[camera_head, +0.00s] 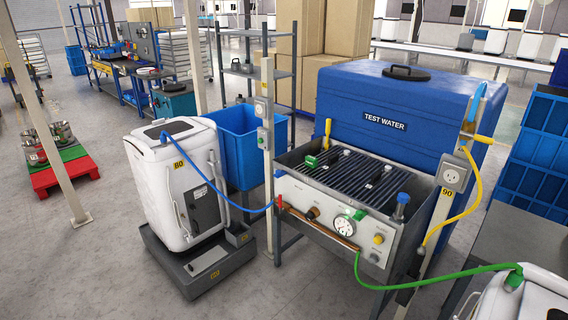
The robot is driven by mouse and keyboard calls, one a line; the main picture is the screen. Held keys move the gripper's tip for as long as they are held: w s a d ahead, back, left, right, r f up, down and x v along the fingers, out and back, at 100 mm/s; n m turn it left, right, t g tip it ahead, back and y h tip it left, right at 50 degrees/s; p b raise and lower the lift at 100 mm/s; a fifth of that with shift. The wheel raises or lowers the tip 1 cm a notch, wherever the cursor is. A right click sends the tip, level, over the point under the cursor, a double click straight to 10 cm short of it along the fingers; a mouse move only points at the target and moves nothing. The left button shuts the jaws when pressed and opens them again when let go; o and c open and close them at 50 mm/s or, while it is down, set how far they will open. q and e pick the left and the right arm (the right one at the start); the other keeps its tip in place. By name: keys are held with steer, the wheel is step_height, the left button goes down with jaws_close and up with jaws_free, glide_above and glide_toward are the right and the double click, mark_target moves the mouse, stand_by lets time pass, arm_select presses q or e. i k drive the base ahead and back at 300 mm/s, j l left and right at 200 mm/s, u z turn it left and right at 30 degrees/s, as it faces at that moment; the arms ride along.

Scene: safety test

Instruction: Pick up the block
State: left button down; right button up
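Neither of my grippers is in view. No thing stands out clearly as the block. A small green block-like piece (310,162) is at the left side of the dark ribbed top (340,187) of a grey test bench (318,222).
A blue tank (350,100) marked TEST WATER stands behind the bench. A white container (165,185) stands in a dark tray (185,270) at the left. A green hose (440,281) crosses the lower right. Grey floor (90,265) is open at lower left.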

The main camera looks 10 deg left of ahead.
mark_target(311, 162)
steer(key=u, duration=0.25)
steer(key=i+j, duration=0.2)
steer(key=j, duration=0.15)
steer(key=i+j+z, duration=0.1)
steer(key=j, duration=0.3)
steer(key=i+j, duration=0.25)
steer(key=i+j+z, duration=0.1)
steer(key=j, duration=0.4)
steer(key=i+j, duration=0.2)
steer(key=j, duration=0.15)
steer(key=z, duration=0.05)
